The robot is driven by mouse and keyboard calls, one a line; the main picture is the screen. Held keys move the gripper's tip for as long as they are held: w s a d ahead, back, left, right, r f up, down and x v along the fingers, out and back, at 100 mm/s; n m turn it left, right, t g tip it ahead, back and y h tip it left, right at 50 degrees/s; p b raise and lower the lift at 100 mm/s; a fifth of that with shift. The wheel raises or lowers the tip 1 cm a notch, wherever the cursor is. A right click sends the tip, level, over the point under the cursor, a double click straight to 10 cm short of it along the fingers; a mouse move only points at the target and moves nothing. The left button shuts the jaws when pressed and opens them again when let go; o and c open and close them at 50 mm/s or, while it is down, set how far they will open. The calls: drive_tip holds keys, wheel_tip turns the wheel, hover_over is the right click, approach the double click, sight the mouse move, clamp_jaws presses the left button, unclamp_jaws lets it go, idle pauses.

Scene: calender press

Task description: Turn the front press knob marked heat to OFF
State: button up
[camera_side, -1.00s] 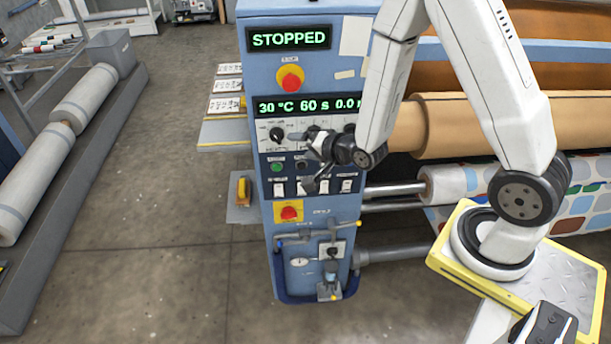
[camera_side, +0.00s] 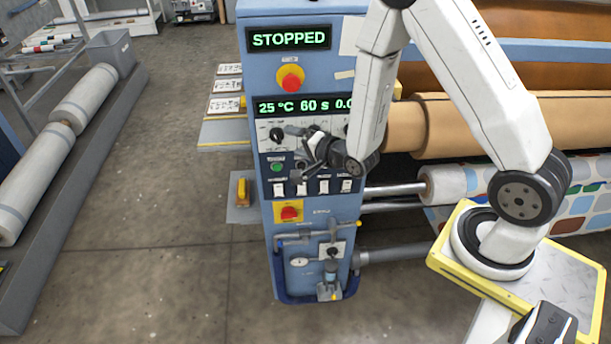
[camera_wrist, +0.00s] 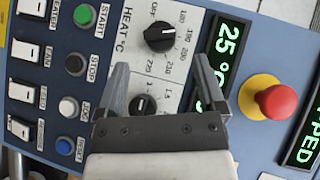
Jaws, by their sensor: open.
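The black heat knob (camera_wrist: 160,38) sits on a pale plate lettered HEAT °C, with OFF printed by it. A small light mark shows on the knob; I cannot tell exactly where it points. In the side view the knob (camera_side: 277,134) is at the upper left of the control plate. My gripper (camera_wrist: 161,65) is open and empty. Its two fingers point towards the panel with the knob beyond and between their tips, seemingly apart from it. In the side view my gripper (camera_side: 309,137) is just right of the knob. The temperature display (camera_side: 298,106) reads 25 °C.
A second black knob (camera_wrist: 143,106) lies partly behind my gripper. Close by are a red emergency button (camera_wrist: 276,101), a green start button (camera_wrist: 84,15), a black stop button (camera_wrist: 75,64) and several white rocker switches. The roller with brown material (camera_side: 470,125) is right of the panel.

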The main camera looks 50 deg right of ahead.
sight(279, 137)
drive_tip(key=shift+x, duration=2.75)
clamp_jaws()
